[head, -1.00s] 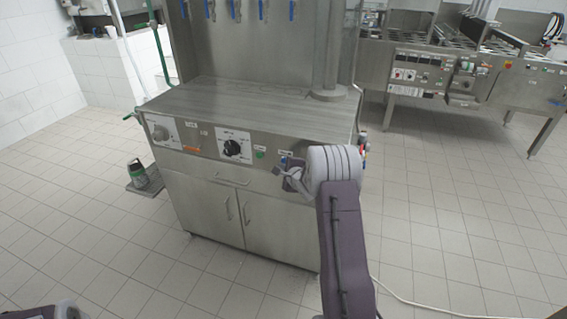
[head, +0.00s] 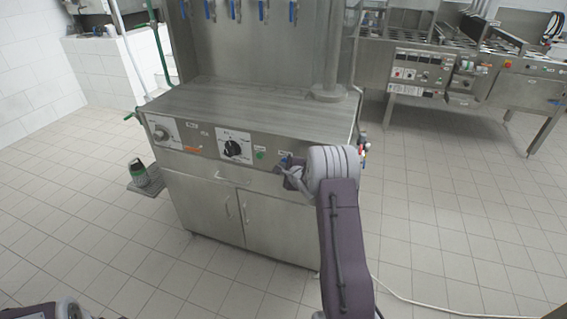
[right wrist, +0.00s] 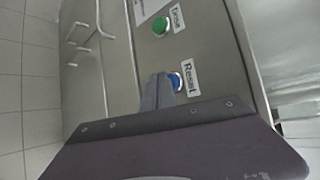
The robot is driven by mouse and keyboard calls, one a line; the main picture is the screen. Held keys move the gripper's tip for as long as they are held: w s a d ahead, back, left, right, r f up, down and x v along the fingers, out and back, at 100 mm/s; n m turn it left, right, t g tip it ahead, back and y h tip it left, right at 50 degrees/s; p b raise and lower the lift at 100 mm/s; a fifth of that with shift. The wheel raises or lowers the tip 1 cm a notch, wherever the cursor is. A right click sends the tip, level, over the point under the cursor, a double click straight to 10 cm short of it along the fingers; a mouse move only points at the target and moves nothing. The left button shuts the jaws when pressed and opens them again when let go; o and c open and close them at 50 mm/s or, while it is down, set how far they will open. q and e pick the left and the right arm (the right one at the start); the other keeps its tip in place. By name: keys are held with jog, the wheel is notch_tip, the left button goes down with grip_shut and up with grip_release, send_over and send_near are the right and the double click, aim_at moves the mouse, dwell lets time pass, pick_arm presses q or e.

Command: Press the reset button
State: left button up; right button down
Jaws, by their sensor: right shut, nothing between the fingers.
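The blue reset button (right wrist: 176,81) sits on the steel front panel beside a white label reading "Reset" (right wrist: 191,77) in the right wrist view. My right gripper (right wrist: 163,84) is shut and empty. Its fingertips are right at the button's edge and partly cover it; I cannot tell whether they touch it. In the head view the right gripper (head: 284,171) is at the right end of the panel, and a bit of blue shows there at the fingers. My left gripper is not in view; only part of my left arm shows at the bottom left.
A green button (right wrist: 160,26) with its own label is on the same panel, left of the gripper in the head view (head: 259,155). A black dial (head: 235,148) and a grey knob (head: 160,133) are further left. Drawer and door handles lie below.

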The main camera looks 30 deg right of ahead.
jog(key=shift+w+d, duration=0.1)
jog(key=shift+d, duration=0.05)
dwell(0.3)
jog(key=shift+s+a, duration=0.45)
jog(key=shift+a, duration=0.1)
jog(key=s+a, duration=0.4)
jog(key=shift+a+p, duration=0.25)
jog(key=shift+p, duration=0.05)
dwell(0.6)
